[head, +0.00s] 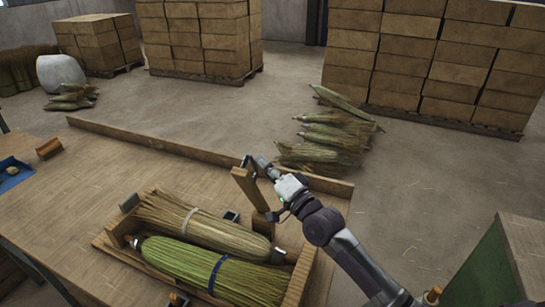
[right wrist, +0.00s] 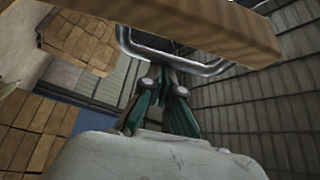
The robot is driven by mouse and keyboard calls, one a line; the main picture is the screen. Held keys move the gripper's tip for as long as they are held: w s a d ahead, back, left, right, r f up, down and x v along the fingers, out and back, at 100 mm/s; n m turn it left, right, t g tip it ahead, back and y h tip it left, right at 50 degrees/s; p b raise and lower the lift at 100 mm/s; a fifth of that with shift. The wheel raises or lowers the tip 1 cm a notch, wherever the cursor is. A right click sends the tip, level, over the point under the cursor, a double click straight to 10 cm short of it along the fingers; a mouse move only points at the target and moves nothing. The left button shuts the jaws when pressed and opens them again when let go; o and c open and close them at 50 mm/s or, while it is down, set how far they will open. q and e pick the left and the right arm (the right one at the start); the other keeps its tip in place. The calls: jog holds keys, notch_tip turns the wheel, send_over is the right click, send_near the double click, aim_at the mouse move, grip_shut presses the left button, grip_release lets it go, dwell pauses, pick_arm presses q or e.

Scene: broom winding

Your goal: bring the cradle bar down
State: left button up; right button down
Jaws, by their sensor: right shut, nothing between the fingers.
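The cradle bar (head: 250,189) is a wooden bar standing raised and steeply tilted at the right end of the wooden cradle (head: 298,278). In the right wrist view the bar (right wrist: 185,22) crosses the top, with a bent metal handle (right wrist: 215,69) below it. My right gripper (head: 262,168) is at the bar's upper end, fingers shut and empty. In the right wrist view its fingertips (right wrist: 160,72) overlap the handle's opening; I cannot tell whether they touch it. A pale broom head (head: 205,224) and a green one with a blue band (head: 200,265) lie in the cradle.
The workbench (head: 90,190) has a raised wooden edge strip at its back. A blue tray (head: 12,173) and a small wooden block (head: 49,148) lie at left. Loose bundles (head: 325,140) lie on the floor behind. A green-sided box (head: 490,265) stands at right.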

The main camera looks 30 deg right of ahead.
jog(key=s+a+f+n+y+b, duration=0.6)
jog(key=s+a+f+n+b, duration=0.2)
jog(key=a+n+b, duration=0.2)
jog(key=shift+s+n+b, duration=0.35)
jog(key=shift+s+n, duration=0.05)
jog(key=shift+n, duration=0.2)
jog(key=shift+r, duration=0.1)
